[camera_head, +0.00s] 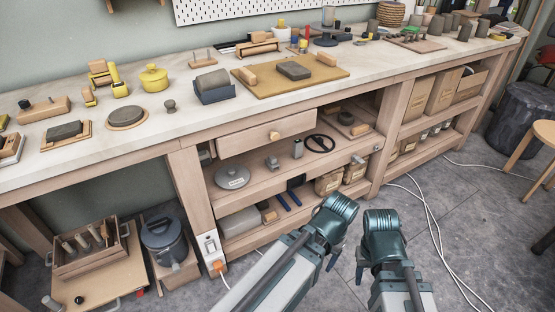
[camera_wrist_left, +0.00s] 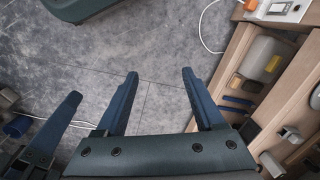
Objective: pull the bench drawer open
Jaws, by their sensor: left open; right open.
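The bench drawer (camera_head: 245,140) has a plain light wood front with a round wooden knob (camera_head: 274,134), just under the worktop in the head view. I cannot tell whether it stands slightly out. My left gripper (camera_wrist_left: 165,92) is open and empty, with bare floor between its fingers in the left wrist view. My right gripper (camera_head: 385,272) is open and empty in the head view, its fingers partly hidden. Both grippers are in front of the bench, lower and right of the drawer, well apart from the knob.
The worktop (camera_head: 190,122) carries a yellow pot (camera_head: 154,78), a board (camera_head: 330,75) and several blocks. Shelves below the drawer hold a grey round lid (camera_head: 232,177) and a black ring (camera_head: 320,143). White cables (camera_head: 436,235) lie on the floor right. A stool (camera_head: 543,132) stands far right.

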